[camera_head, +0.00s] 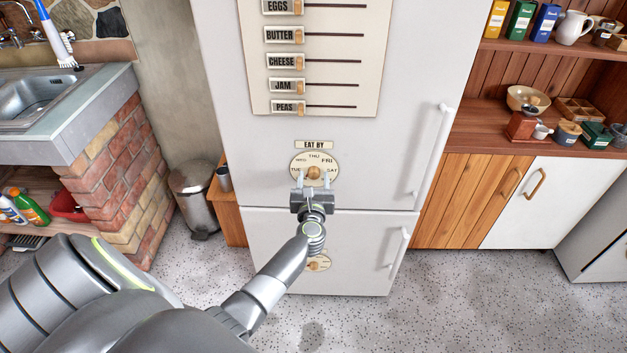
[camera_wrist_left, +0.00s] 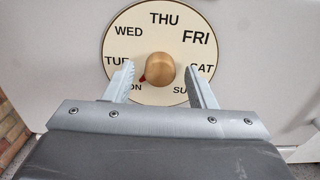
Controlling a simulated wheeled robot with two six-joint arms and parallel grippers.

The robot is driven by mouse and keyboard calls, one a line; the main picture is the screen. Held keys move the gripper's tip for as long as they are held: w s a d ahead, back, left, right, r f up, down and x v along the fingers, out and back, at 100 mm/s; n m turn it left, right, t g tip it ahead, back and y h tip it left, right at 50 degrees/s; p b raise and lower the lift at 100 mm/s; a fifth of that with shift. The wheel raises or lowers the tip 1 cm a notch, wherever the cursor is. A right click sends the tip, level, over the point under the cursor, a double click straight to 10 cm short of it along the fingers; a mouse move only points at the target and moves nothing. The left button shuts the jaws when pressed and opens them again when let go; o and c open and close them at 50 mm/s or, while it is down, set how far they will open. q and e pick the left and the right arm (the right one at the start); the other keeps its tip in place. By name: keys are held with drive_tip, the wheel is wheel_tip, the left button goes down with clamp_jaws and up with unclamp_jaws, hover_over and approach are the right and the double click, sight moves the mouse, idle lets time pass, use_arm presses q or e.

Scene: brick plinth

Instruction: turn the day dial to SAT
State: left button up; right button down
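The day dial (camera_head: 300,166) is a round cream disc on the white fridge door, under an EAT BY label (camera_head: 314,145). It also shows in the left wrist view (camera_wrist_left: 150,42), with day names around a wooden knob (camera_wrist_left: 160,69). A red pointer mark (camera_wrist_left: 142,78) shows at the knob's lower left, toward MON. SAT is at the right, partly behind a finger. My left gripper (camera_head: 313,180) is open in front of the dial, one finger on each side of the knob, with gaps visible. The left wrist view also shows this gripper (camera_wrist_left: 159,70). My right gripper is not in view.
A board (camera_head: 325,75) with labelled sliders is above the dial. A second dial (camera_head: 318,264) sits on the lower door, partly behind my left arm. Door handles (camera_head: 432,150) and (camera_head: 397,247) stand out at the right. A bin (camera_head: 193,195) stands left of the fridge.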

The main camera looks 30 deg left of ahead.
use_arm(q)
drive_tip(key=c, duration=0.9)
